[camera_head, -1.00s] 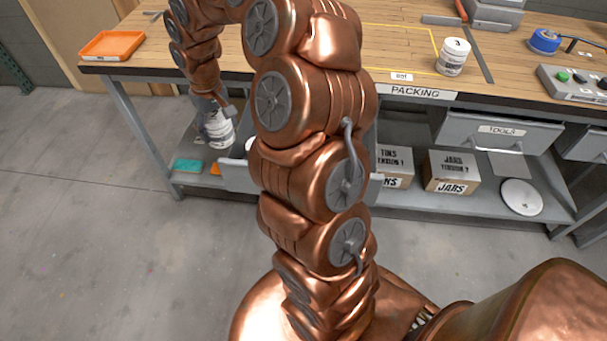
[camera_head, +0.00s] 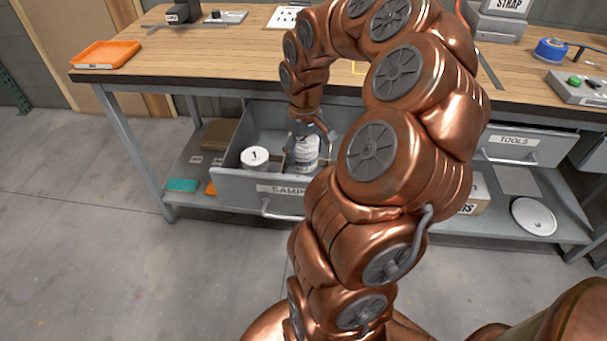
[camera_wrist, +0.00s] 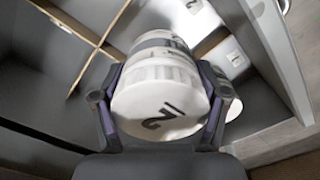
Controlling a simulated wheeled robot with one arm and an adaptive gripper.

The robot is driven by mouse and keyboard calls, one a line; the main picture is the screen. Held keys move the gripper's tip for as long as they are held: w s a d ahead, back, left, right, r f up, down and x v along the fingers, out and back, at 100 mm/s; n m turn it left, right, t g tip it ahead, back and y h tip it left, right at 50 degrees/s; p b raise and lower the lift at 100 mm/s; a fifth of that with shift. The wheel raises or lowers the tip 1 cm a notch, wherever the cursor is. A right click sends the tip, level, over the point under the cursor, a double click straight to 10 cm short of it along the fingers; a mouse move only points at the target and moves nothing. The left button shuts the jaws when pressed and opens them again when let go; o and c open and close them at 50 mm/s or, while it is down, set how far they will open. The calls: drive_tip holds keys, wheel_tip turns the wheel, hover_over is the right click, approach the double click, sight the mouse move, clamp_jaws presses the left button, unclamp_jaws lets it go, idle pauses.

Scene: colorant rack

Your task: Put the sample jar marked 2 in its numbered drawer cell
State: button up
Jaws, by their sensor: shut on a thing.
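The jar marked 2 (camera_head: 306,157) is white with a grey label band. My gripper (camera_head: 312,137) is shut around its upper part. In the wrist view the jar's lid (camera_wrist: 160,112), with a black 2, sits between my two fingers (camera_wrist: 160,100). The jar is upright, at or just above the open samples drawer (camera_head: 235,186), right of a thin divider. I cannot tell whether its base touches the drawer floor. The jar marked 1 (camera_head: 255,157) stands in the drawer to its left. Dividers (camera_wrist: 98,48) and a small numbered cell label (camera_wrist: 236,59) show in the wrist view.
The wooden bench top (camera_head: 230,50) runs above and behind the drawer, with an orange tray (camera_head: 106,54) at its left end. The tools drawer (camera_head: 515,147) is at right. A lower shelf holds a teal item (camera_head: 182,185) and a white disc (camera_head: 533,216). My arm hides much of the bench.

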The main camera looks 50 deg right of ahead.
drive_tip(key=shift+f, duration=3.45)
drive_tip(key=shift+f, duration=0.15)
drive_tip(key=o, duration=1.7)
drive_tip(key=shift+o, duration=0.2)
